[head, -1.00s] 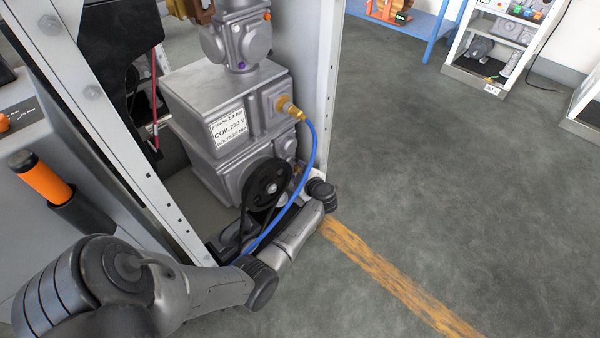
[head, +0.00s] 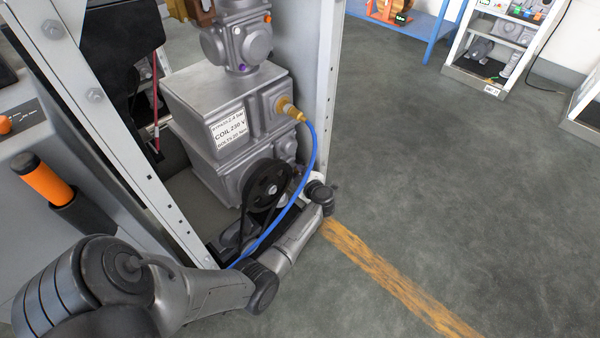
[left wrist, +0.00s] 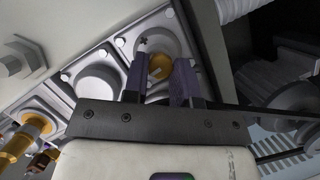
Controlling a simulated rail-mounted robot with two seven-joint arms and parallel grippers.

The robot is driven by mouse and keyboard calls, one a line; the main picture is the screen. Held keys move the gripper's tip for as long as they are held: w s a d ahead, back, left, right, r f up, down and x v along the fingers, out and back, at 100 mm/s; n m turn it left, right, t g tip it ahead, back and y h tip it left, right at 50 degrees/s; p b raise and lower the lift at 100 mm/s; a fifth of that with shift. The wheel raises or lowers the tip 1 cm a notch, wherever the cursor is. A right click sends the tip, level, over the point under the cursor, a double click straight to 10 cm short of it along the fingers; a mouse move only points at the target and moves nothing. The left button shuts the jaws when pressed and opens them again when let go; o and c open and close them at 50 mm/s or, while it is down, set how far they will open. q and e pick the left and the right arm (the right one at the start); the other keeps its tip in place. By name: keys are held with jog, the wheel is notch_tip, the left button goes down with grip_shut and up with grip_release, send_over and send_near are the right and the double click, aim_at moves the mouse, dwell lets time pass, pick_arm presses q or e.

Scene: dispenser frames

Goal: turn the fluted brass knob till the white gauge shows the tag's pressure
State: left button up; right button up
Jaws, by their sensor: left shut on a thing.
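The brass knob (left wrist: 159,67) shows in the left wrist view, in a round grey recess. My left gripper (left wrist: 160,84) has its two dark fingers on either side of the knob and is shut on it. The knob's flutes are too small to make out. In the head view, my wrist and the machine hide the knob and the fingertips. The white tag (head: 229,130) on the grey valve block reads "COIL 230 V" in the middle; its small top line seems to end in 2.4 bar. I cannot see the white gauge's face. My right gripper is not in view.
A blue hose (head: 314,150) runs from a brass fitting (head: 287,108) down past a black pulley (head: 267,187) close to my wrist. A frame post (head: 327,90) stands right of the block. The floor (head: 440,180) to the right is clear.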

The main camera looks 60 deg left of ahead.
pick_arm(q)
jog(key=shift+f+n+t+y, duration=0.1)
jog(key=shift+n+t+y, duration=0.25)
jog(key=shift+n, duration=0.65)
jog(key=n, duration=0.2)
jog(key=n+y, duration=0.1)
jog(key=shift+f+n+t+y, duration=0.15)
jog(key=shift+n+t+y, duration=0.1)
jog(key=shift+n+t, duration=0.15)
jog(key=n+y, duration=0.1)
jog(key=n, duration=0.2)
jog(key=shift+f+n, duration=0.1)
jog(key=shift+n, duration=0.2)
jog(key=shift+n+g+y, duration=0.35)
jog(key=shift+n+y, duration=0.55)
jog(key=shift+n, duration=1)
jog(key=o, duration=0.9)
jog(key=shift+d+f, duration=0.1)
